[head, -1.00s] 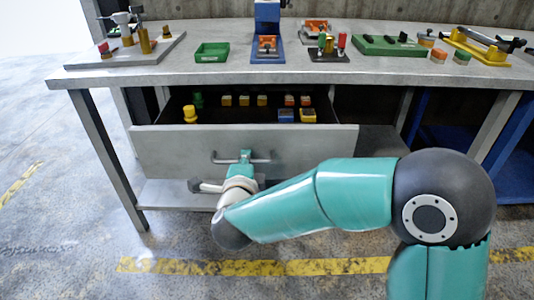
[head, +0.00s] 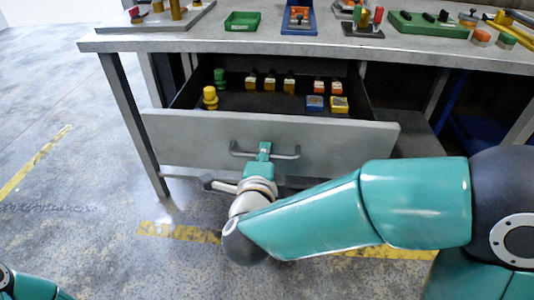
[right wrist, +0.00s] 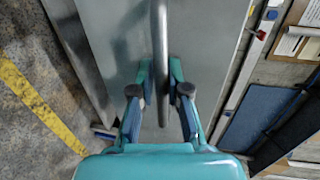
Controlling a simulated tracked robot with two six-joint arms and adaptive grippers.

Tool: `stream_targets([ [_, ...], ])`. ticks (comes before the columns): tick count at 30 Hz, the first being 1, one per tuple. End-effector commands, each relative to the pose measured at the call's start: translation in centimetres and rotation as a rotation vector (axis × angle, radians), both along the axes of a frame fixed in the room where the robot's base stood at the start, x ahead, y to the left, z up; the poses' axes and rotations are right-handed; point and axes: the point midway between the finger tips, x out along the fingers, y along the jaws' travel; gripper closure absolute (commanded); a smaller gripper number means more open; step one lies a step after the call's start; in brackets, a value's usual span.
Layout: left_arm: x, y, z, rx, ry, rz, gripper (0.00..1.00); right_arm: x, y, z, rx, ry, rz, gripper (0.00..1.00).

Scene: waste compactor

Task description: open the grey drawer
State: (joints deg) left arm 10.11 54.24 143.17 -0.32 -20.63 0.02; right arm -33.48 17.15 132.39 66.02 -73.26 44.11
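The grey drawer (head: 330,143) hangs under the workbench and stands open, its front panel well out from the table edge. Its bar handle (head: 286,156) runs across the front panel. My right gripper (head: 264,152) is at the middle of the handle. In the right wrist view the handle (right wrist: 160,30) passes between the two fingertips of my right gripper (right wrist: 160,75), which close in on it from both sides. My left gripper is out of view; only a bit of my left arm shows at the bottom left corner.
The drawer holds small blocks, including a yellow piece (head: 210,97) and a blue block (head: 315,103). On the workbench (head: 200,42) stand a green tray (head: 242,21) and several fixtures. A table leg (head: 132,125) stands left of the drawer. The floor at left is clear.

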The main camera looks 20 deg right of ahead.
Motion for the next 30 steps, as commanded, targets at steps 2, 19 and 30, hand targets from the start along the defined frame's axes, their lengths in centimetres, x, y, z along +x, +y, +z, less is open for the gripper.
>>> stream_targets([
  [2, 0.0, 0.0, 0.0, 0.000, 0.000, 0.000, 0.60, 0.0, -0.1, 0.0, 0.000, 0.000, -0.002, 0.68],
  [19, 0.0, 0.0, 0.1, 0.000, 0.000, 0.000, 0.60, -2.0, 0.9, 0.5, 0.000, -0.003, -0.001, 0.63],
  [30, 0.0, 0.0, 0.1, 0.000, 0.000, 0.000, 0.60, -6.5, 2.8, 1.4, 0.000, -0.002, -0.004, 0.63],
])
